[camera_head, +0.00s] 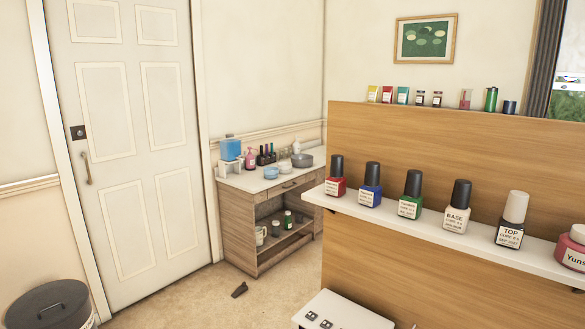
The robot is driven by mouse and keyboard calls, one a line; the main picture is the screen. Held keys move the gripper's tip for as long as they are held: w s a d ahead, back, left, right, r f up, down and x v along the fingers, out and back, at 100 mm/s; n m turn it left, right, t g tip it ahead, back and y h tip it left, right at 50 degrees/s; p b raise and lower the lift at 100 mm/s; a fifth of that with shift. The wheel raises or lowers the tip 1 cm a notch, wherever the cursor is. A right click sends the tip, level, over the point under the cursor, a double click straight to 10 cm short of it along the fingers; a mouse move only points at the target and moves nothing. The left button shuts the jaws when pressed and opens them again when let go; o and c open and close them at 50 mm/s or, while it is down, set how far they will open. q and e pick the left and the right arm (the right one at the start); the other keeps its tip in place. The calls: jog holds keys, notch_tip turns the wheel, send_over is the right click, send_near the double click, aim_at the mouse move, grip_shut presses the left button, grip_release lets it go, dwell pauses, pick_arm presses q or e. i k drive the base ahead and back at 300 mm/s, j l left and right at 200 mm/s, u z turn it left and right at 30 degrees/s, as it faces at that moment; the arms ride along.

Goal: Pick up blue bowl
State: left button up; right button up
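A small light blue bowl-like dish (271,172) sits on top of the wooden cabinet (238,206) by the far wall. It is small in the picture, so its exact shape is hard to tell. A larger grey bowl (302,160) stands to its right on the same top. Neither of my grippers is in view.
A blue box (231,149) and several bottles share the cabinet top. A wooden partition (440,150) with a white shelf (430,228) of nail polish bottles fills the right. A dark bin (48,303) stands front left, and a small dark object (239,290) lies on the otherwise clear floor.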

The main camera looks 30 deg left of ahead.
aim_at(269, 173)
jog(key=j+u, duration=0.1)
jog(key=u, duration=0.8)
jog(key=j+u, duration=0.15)
jog(key=u, duration=0.35)
jog(key=i+j+u, duration=0.3)
jog(key=i+j, duration=0.3)
jog(key=j, duration=0.25)
jog(key=i+j+u, duration=0.35)
jog(key=i+j, duration=0.3)
jog(key=i+z, duration=0.35)
jog(key=i+j+z, duration=0.15)
jog(key=i+z, duration=0.15)
jog(key=i, duration=0.15)
jog(key=i+j+z, duration=0.35)
jog(key=i+l+z, duration=0.3)
jog(key=i+z, duration=0.15)
jog(key=i+l+z, duration=0.1)
jog(key=i+z, duration=0.4)
jog(key=i, duration=0.2)
jog(key=i+j+z, duration=0.1)
jog(key=i+z, duration=0.35)
jog(key=i+l+u, duration=0.15)
jog(key=i, duration=0.35)
jog(key=i+l+u, duration=0.15)
jog(key=i, duration=0.3)
jog(key=i+l+u, duration=0.2)
jog(key=i, duration=0.3)
jog(key=i+l+u, duration=0.15)
jog(key=i, duration=0.3)
